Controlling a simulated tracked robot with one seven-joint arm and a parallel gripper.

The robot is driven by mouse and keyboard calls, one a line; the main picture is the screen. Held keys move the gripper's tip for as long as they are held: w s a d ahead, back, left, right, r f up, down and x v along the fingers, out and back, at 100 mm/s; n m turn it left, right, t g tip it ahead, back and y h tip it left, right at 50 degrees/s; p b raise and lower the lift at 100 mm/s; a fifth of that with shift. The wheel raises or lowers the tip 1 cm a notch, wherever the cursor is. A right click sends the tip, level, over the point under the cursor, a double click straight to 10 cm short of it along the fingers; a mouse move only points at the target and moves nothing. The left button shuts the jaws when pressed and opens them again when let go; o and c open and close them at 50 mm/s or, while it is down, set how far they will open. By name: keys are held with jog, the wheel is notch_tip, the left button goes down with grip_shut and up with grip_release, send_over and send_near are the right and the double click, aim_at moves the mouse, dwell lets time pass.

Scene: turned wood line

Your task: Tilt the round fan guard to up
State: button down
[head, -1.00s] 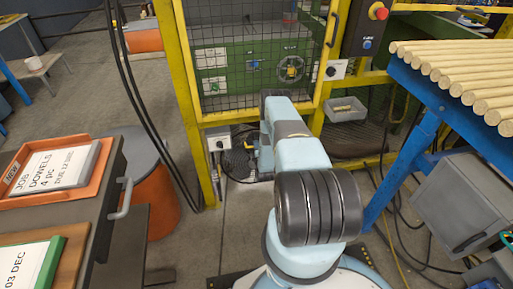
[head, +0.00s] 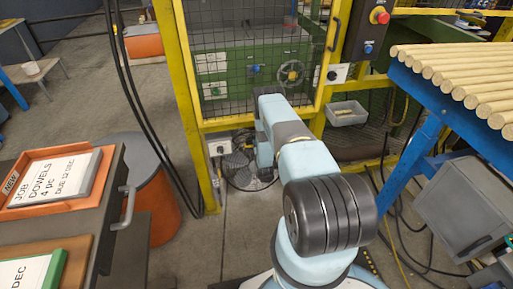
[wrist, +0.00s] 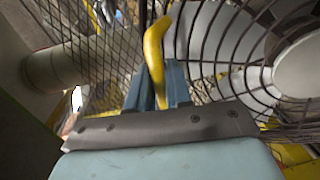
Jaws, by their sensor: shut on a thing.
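The round fan guard (wrist: 235,50) fills the right of the wrist view, with dark ribs around a pale hub (wrist: 300,68). In the head view the guard (head: 235,168) sits low by the floor, partly hidden behind my arm. My gripper (wrist: 157,82) has its blue fingers shut on a curved yellow handle (wrist: 155,45), which stands up between them beside the guard. How the handle joins the fan is hidden. My gripper's tips are hidden by my arm in the head view.
A yellow-framed mesh enclosure (head: 187,90) stands behind the fan. A grey switch box (head: 219,147) is left of it. The blue rack (head: 430,90) with dowels stands right, and a drawer bench (head: 110,200) stands left. Cables hang and lie nearby.

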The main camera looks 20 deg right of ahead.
jog(key=c, duration=1.2)
grip_release()
jog(key=shift+w, duration=0.1)
jog(key=v, duration=1.3)
jog(key=shift+s+a+f, duration=0.1)
jog(key=shift+s, duration=0.35)
